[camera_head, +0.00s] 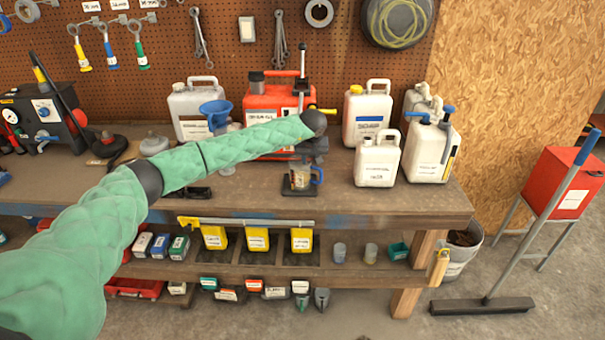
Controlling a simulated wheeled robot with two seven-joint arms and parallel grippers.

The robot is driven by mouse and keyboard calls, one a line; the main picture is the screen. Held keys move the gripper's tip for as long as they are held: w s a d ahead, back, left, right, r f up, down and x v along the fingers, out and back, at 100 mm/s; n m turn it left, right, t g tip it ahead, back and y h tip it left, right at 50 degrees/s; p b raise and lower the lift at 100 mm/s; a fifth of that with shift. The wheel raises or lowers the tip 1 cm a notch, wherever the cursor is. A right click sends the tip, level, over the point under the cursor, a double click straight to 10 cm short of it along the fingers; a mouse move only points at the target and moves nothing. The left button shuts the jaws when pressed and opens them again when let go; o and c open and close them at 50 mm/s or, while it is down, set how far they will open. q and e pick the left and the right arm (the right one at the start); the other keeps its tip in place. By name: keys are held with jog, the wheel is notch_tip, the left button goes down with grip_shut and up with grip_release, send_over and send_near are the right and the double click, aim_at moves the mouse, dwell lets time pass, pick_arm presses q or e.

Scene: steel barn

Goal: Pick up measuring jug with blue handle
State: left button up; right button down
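The measuring jug (300,177) is small and see-through with a brownish tint, and its blue handle (318,175) faces right. It stands upright on a dark square pad (291,191) near the front edge of the workbench. My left arm, in a green quilted sleeve, reaches in from the left, and its wrist bends down above the jug. My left gripper (311,160) is dark and small, at the jug's upper right side. Its fingers are too small to tell whether they are open or touch the jug. My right gripper is not in view.
Behind the jug stands a red canister (270,105). White jugs (377,160) stand to the right, and a blue funnel (216,113) to the left. Bare bench top (340,205) lies right of the pad. A broom (490,300) leans beside a red box (565,180).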

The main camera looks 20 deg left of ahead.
pick_arm(q)
jog(key=shift+c, duration=0.2)
grip_shut()
jog(key=shift+r, duration=0.15)
